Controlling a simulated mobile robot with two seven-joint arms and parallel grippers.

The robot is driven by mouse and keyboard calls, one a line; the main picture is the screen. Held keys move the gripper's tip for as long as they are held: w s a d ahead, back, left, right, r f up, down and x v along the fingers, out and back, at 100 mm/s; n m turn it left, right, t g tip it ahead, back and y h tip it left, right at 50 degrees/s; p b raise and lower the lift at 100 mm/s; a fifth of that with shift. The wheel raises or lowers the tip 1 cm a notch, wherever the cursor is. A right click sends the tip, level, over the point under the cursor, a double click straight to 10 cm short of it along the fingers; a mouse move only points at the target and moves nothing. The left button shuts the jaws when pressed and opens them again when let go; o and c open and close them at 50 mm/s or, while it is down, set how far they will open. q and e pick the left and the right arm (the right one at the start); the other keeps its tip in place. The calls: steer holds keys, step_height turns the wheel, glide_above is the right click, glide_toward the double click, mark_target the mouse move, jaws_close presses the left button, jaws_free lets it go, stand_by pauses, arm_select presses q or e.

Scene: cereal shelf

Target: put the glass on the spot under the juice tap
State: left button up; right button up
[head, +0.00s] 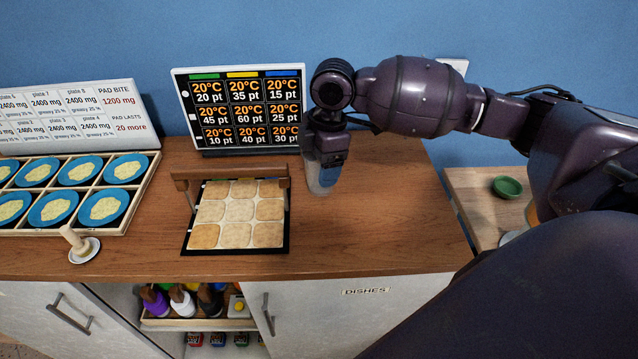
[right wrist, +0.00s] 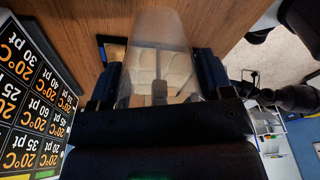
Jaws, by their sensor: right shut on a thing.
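My right gripper (head: 326,162) is at the back of the wooden counter, just right of the screen board, pointing down. It is shut on a clear glass (head: 322,182), whose lower part shows below the fingers. In the right wrist view the see-through glass (right wrist: 158,40) sits between the two dark fingers (right wrist: 157,82). I cannot tell whether the glass touches the counter. I cannot make out a juice tap or a spot under one in either view. My left gripper is not in view.
A black tray of bread squares (head: 238,232) under a brown bar (head: 230,173) lies left of the glass. The screen board (head: 240,150) stands behind it. A rack of blue plates (head: 128,228) is at the left. The counter (head: 390,220) is clear to the right.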

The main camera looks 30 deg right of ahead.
steer(key=shift+f+b, duration=0.4)
steer(key=shift+f, duration=2.35)
steer(key=shift+f, duration=0.15)
steer(key=o, duration=1)
